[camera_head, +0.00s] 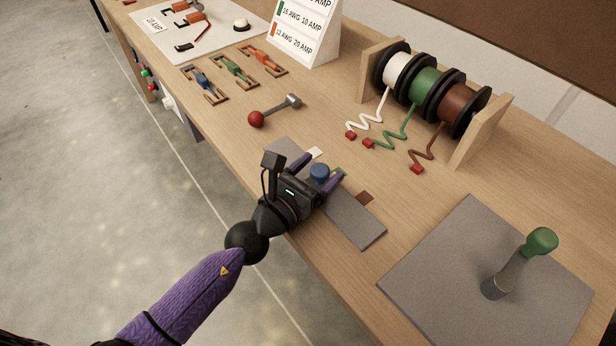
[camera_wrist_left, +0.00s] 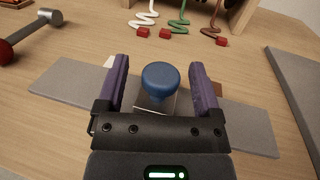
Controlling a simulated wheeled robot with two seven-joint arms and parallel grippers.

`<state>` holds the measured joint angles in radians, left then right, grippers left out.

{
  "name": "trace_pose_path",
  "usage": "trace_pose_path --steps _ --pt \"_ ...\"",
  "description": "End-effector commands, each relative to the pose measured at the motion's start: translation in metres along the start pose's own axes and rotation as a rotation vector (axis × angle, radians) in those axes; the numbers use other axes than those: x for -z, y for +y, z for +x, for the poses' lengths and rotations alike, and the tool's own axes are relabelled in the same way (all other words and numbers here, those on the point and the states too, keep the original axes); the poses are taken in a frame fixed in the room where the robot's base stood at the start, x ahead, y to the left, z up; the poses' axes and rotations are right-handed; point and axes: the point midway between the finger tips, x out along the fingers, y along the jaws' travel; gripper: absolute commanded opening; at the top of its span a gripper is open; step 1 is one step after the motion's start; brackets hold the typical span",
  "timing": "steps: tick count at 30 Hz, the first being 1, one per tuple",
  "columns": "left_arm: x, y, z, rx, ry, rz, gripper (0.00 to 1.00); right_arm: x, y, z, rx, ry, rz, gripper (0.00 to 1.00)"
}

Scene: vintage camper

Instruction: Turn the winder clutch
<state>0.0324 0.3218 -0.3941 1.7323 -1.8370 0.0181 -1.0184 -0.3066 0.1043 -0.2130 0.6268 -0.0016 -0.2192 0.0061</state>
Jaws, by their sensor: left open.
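A round blue knob (camera_head: 319,171) stands on a small block on a long grey plate (camera_head: 358,222) near the front edge of the workbench. It also shows in the left wrist view (camera_wrist_left: 160,78). My left gripper (camera_head: 322,167) is open, with its two purple fingers on either side of the blue knob and a gap visible on each side. The gripper hides part of the plate and the knob's base. No label shows which part is the winder clutch. My right gripper is not in view.
Behind stand spools of white, green and brown wire (camera_head: 424,88). A lever with a red ball (camera_head: 256,119) lies left of the plate. A green-topped lever (camera_head: 540,242) stands on a grey pad (camera_head: 440,270) at the right. Bare wood separates them.

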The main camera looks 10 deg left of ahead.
Motion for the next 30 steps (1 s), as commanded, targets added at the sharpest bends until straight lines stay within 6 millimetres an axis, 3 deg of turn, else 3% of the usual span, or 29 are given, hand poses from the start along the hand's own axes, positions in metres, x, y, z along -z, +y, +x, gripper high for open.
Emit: trace_pose_path --steps 9,13,18,30 --pt "0.004 -0.001 -0.064 0.001 0.005 0.000 0.84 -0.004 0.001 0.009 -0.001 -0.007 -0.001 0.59" --pt "0.004 0.000 -0.083 0.001 0.005 0.002 0.84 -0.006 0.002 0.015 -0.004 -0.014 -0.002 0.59" --pt "0.001 -0.001 -0.093 0.001 0.002 0.000 0.84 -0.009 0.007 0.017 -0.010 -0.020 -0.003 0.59" --pt "-0.001 0.001 -0.092 -0.009 -0.004 -0.019 0.84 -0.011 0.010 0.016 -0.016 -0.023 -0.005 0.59"
